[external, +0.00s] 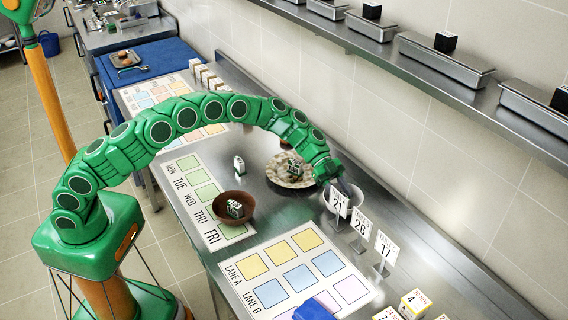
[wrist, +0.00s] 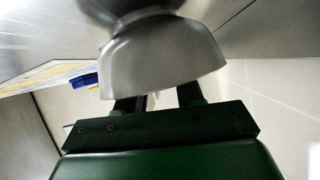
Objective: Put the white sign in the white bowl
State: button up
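A white table sign reading 21 (external: 338,202) stands at the right of the counter. Two similar white signs, 26 (external: 361,225) and another (external: 386,247), stand in a row toward the front. The pale bowl (external: 329,197) is behind sign 21 and partly hidden by it; the bowl (wrist: 165,62) fills the upper middle of the wrist view.
A brown bowl (external: 248,204) with a small block in it and a speckled plate (external: 277,175) with items stand left of the bowl. A lane sheet (external: 262,271), a blue object (external: 313,310) and small boxes (external: 414,303) lie in front. A tiled wall and shelf (external: 430,72) run close behind.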

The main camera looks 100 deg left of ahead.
jog(key=shift+r, duration=0.1)
jog(key=v, duration=1.2)
